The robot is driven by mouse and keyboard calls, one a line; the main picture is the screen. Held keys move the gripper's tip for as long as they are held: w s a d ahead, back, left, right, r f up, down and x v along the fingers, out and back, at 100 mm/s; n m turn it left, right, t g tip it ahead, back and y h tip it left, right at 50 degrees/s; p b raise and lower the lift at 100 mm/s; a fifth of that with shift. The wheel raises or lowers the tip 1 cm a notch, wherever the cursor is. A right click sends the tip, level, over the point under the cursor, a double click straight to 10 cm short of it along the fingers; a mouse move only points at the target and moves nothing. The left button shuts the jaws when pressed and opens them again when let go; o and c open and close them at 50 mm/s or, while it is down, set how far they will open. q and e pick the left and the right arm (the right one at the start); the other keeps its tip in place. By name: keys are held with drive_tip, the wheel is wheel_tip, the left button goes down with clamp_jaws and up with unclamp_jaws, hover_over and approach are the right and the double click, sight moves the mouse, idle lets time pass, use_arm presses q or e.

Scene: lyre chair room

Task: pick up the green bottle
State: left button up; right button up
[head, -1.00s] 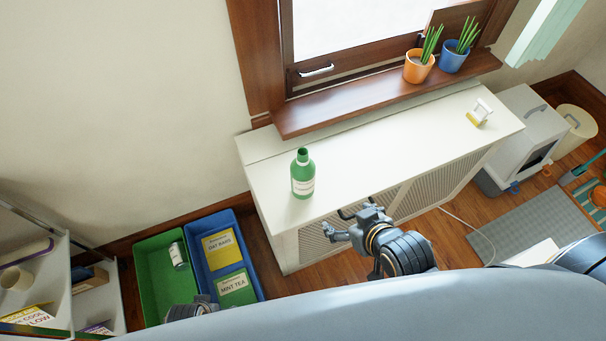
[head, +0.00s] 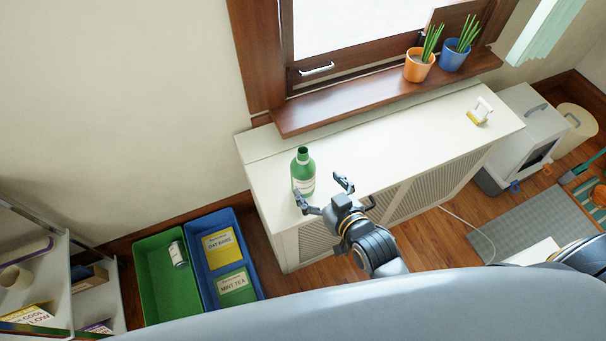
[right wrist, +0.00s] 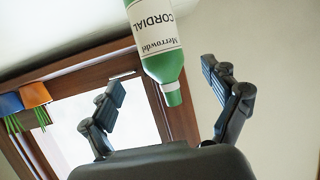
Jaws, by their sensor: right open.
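The green bottle (head: 303,172) stands upright on the white radiator cover (head: 400,150), near its left end. In the right wrist view the bottle (right wrist: 166,62) appears upside down, with a white label reading "Merrowdel CORDIAL". My right gripper (head: 325,190) is open at the front edge of the cover, just right of and in front of the bottle. One finger overlaps the bottle's lower part in the head view. In the right wrist view the open fingers (right wrist: 168,100) stand on either side of the bottle's neck in the picture, with nothing gripped. My left gripper does not show.
A green bin (head: 160,290) with a can and a blue bin (head: 209,285) with boxes stand on the floor at left. An orange pot (head: 418,68) and a blue pot (head: 453,60) stand on the window sill (head: 380,95). A small white-and-yellow item (head: 480,111) is at the cover's right end.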

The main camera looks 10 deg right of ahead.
sight(303, 170)
drive_tip(key=x, duration=0.8)
drive_tip(key=shift+w+f, duration=0.1)
drive_tip(key=shift+f, duration=0.2)
drive_tip(key=c, duration=1.3)
